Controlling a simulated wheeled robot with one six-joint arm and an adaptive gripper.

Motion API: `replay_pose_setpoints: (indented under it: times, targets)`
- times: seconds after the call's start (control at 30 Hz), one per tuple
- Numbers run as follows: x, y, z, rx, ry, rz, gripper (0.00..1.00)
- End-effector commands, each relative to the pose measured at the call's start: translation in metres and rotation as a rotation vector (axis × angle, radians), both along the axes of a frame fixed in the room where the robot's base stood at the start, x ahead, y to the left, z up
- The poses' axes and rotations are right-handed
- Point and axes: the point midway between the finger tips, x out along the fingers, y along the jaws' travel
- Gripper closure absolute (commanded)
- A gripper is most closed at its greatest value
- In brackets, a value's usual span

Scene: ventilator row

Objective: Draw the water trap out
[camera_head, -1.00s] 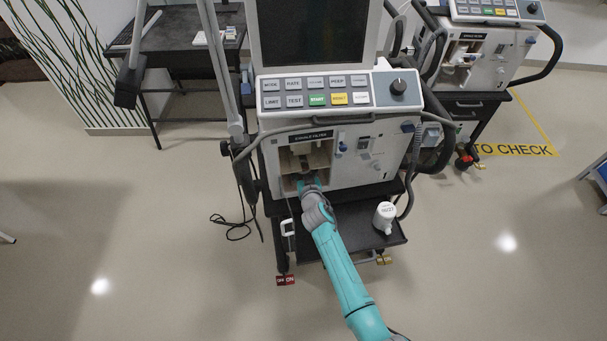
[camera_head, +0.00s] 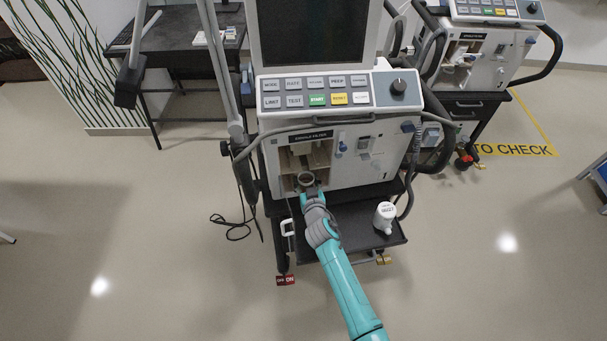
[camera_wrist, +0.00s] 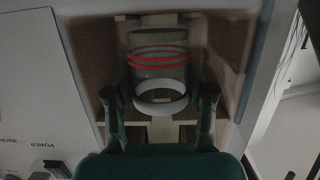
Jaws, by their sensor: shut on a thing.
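The water trap (camera_wrist: 159,72) is a clear cup with red rings and a pale ring at its near end. In the wrist view it lies between the two fingers of my gripper (camera_wrist: 160,100), which are shut on it. In the head view the trap (camera_head: 306,179) shows as a small round cup at the front of the open bay (camera_head: 308,156) under the label. My gripper (camera_head: 313,196) holds it from the front, just outside the bay's lower edge. The inside of the bay is shadowed, with pale fittings above.
The ventilator's button panel and screen (camera_head: 313,32) stand above the bay. A hose hangs at the right. Floor in front is clear.

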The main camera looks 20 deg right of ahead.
Motion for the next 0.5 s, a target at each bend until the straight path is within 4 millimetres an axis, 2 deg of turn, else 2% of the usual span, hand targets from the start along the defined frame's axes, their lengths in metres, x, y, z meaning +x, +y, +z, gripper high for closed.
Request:
replay_pose_setpoints:
  times: [0.5]
  targets:
    - [-0.030,0.003,0.000,-0.001,0.001,0.000,0.81]
